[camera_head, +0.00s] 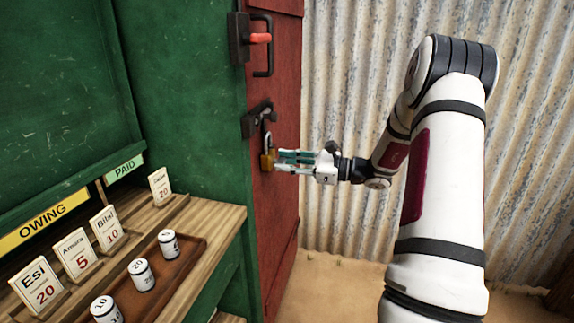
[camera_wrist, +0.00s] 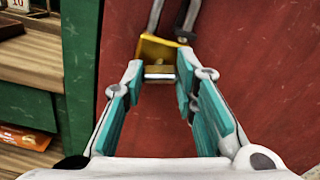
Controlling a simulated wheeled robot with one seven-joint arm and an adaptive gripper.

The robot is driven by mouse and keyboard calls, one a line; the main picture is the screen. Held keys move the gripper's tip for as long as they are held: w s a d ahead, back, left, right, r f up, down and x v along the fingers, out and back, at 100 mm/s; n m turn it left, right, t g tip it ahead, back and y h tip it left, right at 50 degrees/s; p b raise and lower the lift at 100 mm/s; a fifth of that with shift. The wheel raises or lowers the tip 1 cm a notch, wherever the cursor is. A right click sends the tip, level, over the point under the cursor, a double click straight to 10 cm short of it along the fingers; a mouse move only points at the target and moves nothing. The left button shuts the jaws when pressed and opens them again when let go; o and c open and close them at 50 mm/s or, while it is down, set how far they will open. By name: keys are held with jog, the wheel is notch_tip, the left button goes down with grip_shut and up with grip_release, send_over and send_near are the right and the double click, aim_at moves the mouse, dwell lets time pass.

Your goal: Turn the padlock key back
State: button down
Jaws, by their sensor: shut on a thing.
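A brass padlock (camera_head: 267,158) hangs by its shackle from a dark hasp (camera_head: 258,119) on the red door (camera_head: 280,206). In the wrist view the padlock (camera_wrist: 160,48) is at the top middle, with the grey shackle rising above it. A small silver piece, seemingly the key (camera_wrist: 159,73), sits at the padlock's lower face between my fingertips. My gripper (camera_head: 279,160) reaches in from the right with its teal-padded fingers at the padlock. In the wrist view my gripper (camera_wrist: 159,72) is shut on the key. How far the key is turned cannot be told.
A wooden counter (camera_head: 226,216) at left holds name cards and a tray (camera_head: 190,262) with several white cylinders. A corrugated wall (camera_head: 345,90) stands behind my arm.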

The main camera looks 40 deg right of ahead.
jog(key=n+b, duration=1.1)
jog(key=n, duration=0.3)
jog(key=shift+f+n+b, duration=0.1)
jog(key=shift+n+b, duration=0.2)
jog(key=shift+b, duration=0.05)
dwell(0.4)
jog(key=c, duration=1.3)
grip_release()
jog(key=v, duration=1.2)
